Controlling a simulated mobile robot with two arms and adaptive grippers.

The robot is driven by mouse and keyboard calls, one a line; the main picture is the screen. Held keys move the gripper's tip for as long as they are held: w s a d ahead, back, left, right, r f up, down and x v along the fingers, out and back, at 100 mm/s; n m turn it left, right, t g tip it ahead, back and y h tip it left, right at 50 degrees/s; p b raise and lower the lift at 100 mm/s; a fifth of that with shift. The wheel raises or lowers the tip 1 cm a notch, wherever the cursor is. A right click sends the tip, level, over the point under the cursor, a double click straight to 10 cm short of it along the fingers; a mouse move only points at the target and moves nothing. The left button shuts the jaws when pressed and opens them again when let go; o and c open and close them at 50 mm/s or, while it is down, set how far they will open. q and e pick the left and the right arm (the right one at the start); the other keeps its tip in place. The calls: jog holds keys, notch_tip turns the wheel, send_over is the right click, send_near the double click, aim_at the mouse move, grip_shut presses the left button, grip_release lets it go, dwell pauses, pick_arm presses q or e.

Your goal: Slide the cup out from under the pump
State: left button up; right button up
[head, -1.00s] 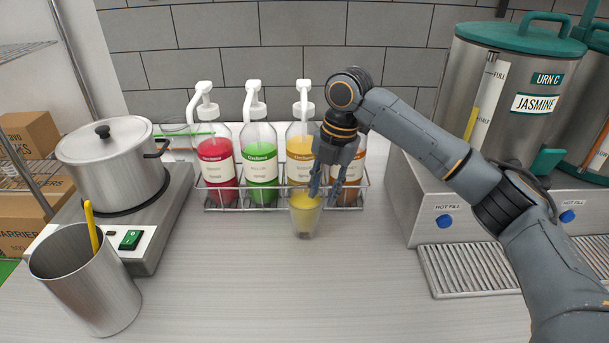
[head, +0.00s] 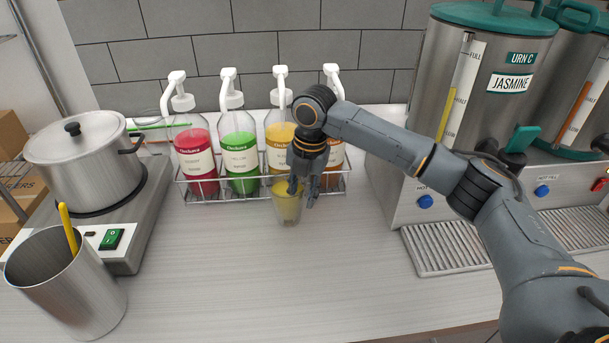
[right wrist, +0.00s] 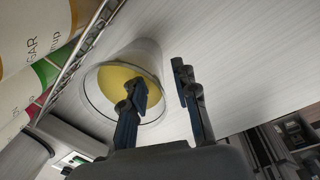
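The clear cup (head: 287,208) with yellow contents stands upright on the counter, in front of the wire rack below the yellow bottle's pump (head: 280,85). My right gripper (head: 303,193) is at the cup's upper right side, pointing down. In the right wrist view the cup (right wrist: 148,55) shows its round rim and yellow contents. There the right gripper's fingers (right wrist: 160,88) are apart. One finger overlaps the cup's mouth and the other is outside it to the right. I cannot tell whether the first finger is inside or above the cup. My left gripper is not in view.
The wire rack (head: 215,198) holds red, green, yellow and orange pump bottles. A pot (head: 85,160) on a burner and a steel container (head: 65,290) stand left. Urns (head: 490,85) and a drip tray (head: 455,248) are right. The front counter is clear.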

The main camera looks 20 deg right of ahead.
aim_at(299, 221)
jog(key=f, duration=0.5)
jog(key=shift+w+a+f+p, duration=0.2)
jog(key=shift+a+f+p, duration=0.05)
jog(key=shift+f+p, duration=0.1)
jog(key=shift+r, duration=0.1)
grip_shut()
